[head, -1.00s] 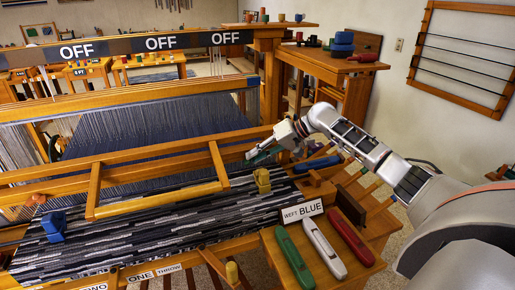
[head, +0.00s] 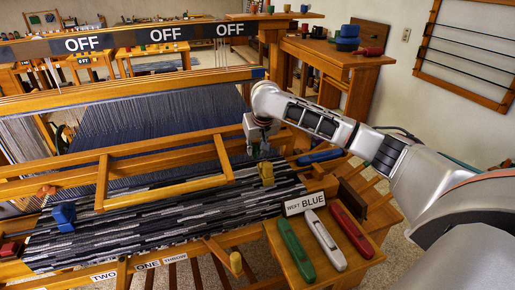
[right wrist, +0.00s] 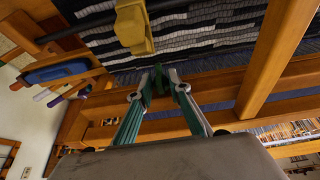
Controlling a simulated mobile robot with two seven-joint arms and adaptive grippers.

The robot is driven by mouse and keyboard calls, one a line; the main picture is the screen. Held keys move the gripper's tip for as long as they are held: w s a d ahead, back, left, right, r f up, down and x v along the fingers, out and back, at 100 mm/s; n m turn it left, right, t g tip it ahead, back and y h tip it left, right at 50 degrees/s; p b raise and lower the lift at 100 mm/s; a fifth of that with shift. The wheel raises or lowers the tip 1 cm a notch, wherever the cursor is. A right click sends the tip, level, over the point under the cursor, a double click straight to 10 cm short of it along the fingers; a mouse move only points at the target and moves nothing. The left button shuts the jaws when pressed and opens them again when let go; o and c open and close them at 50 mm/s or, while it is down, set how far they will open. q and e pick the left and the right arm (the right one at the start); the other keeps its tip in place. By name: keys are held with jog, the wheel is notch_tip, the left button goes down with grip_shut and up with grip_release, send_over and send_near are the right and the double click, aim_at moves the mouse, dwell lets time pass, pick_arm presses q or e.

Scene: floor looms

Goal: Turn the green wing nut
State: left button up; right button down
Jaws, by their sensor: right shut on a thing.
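My right gripper (head: 258,148) reaches down at the right end of the loom's wooden beater frame, by the edge of the striped cloth. In the right wrist view its fingertips (right wrist: 161,84) are closed together on a small green piece (right wrist: 146,91), which I take to be the green wing nut. The fingers cover part of it, so its angle is hard to tell. In the head view the gripper hides the nut. My left gripper is not in view.
A yellow block (head: 266,174) sits on the striped cloth (head: 160,215) close to my right gripper, and a blue block (head: 64,217) sits at left. Green (head: 296,250), white (head: 324,240) and red (head: 351,233) shuttles lie on the side bench by a "WEFT BLUE" sign (head: 305,203).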

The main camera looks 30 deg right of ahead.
jog(key=h, duration=0.2)
jog(key=a+g+h, duration=0.1)
jog(key=h, duration=0.3)
jog(key=shift+w+a+f+g, duration=0.15)
jog(key=shift+a+f+g, duration=0.15)
jog(key=shift+f+g, duration=0.1)
jog(key=shift+h, duration=0.5)
jog(key=shift+w+r+h, duration=0.1)
jog(key=shift+h, duration=0.2)
jog(key=c, duration=2.2)
grip_release()
jog(key=shift+d, duration=0.1)
jog(key=shift+a+r, duration=0.3)
jog(key=shift+a, duration=0.2)
jog(key=v, duration=1.1)
jog(key=shift+d, duration=0.1)
